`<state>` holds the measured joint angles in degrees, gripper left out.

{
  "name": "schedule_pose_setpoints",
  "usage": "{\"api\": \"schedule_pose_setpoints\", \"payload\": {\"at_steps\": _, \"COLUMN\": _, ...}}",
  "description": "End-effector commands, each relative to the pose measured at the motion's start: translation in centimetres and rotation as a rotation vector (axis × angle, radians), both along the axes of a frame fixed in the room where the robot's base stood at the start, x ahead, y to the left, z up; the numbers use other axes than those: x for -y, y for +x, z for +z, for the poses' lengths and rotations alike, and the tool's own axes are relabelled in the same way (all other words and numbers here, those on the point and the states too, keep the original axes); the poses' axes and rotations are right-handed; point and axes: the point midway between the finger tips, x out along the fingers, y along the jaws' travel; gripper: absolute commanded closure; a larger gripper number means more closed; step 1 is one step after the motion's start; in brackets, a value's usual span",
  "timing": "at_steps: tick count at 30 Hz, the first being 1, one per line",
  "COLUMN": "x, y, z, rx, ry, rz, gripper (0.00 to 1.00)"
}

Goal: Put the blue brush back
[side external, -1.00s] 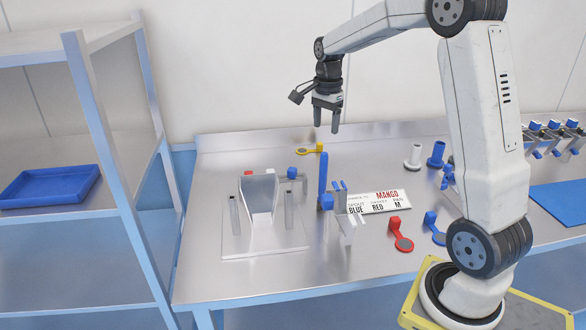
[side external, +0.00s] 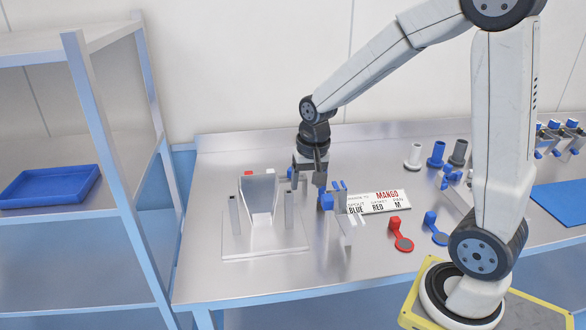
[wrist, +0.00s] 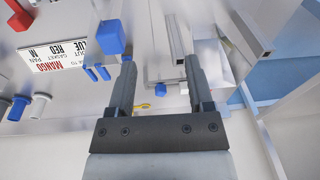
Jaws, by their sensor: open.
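A slim upright blue rod, which looks like the blue brush (side external: 320,192), is at the right of the pouch fixture. Most of it is hidden behind my gripper in the side view, and I cannot pick it out clearly in the wrist view. My gripper (side external: 308,183) points down with its fingers apart, low over the table between the fixture and a blue block (side external: 327,202). It also shows open in the wrist view (wrist: 159,66), with nothing clearly between the fingers. I cannot tell whether a finger touches the rod.
A steel fixture with a pouch (side external: 259,196) stands left of my gripper. The blue block on a grey stand and blue prongs (side external: 341,185) are close at right. Red (side external: 399,234) and blue (side external: 434,229) parts lie at right.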

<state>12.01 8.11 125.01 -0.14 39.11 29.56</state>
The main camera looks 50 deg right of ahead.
Motion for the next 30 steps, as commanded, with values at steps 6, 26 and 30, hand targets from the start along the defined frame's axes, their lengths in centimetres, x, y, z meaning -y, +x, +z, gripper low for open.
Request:
{"api": "schedule_pose_setpoints", "payload": {"at_steps": 6, "x": -5.1, "y": -4.3, "z": -2.9, "rx": 0.046, "ry": -0.055, "rz": 0.421, "gripper": 0.33}}
{"api": "schedule_pose_setpoints", "payload": {"at_steps": 26, "x": -7.7, "y": -7.7, "z": -4.7, "rx": 0.085, "ry": -0.104, "rz": 0.717, "gripper": 0.33}}
{"api": "schedule_pose_setpoints", "payload": {"at_steps": 30, "x": -7.7, "y": -7.7, "z": -4.7, "rx": 0.084, "ry": -0.103, "rz": 0.716, "gripper": 0.33}}
